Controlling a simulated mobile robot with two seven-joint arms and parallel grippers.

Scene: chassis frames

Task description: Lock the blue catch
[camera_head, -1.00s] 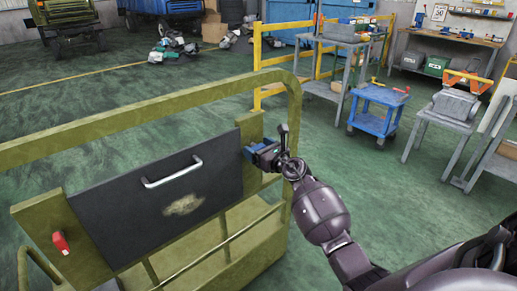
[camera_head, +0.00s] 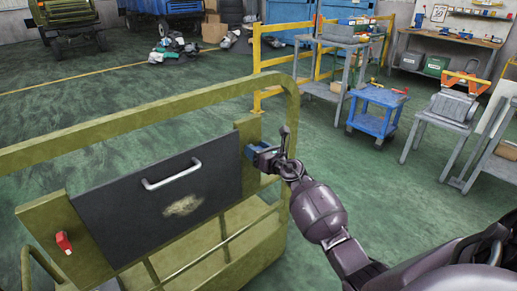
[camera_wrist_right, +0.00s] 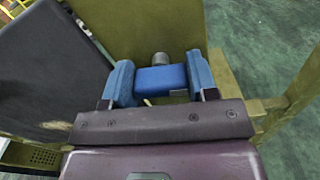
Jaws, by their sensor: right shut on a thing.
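The blue catch (camera_head: 250,151) is on the olive post at the right edge of a dark panel (camera_head: 165,198). In the right wrist view the blue catch (camera_wrist_right: 161,79) lies between my two blue-tipped fingers, with a grey round pin behind it. My right gripper (camera_head: 259,155) is shut on this catch; the same gripper (camera_wrist_right: 160,83) spans it from both sides in the wrist view. The fingers partly hide the catch in the head view. My left gripper is not in view.
A red catch (camera_head: 64,243) is on the olive post at the panel's left. The panel has a silver handle (camera_head: 172,174). An olive rail (camera_head: 130,122) arches over the panel. A blue cart (camera_head: 372,120) and a grey table (camera_head: 440,120) stand behind, with open green floor between.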

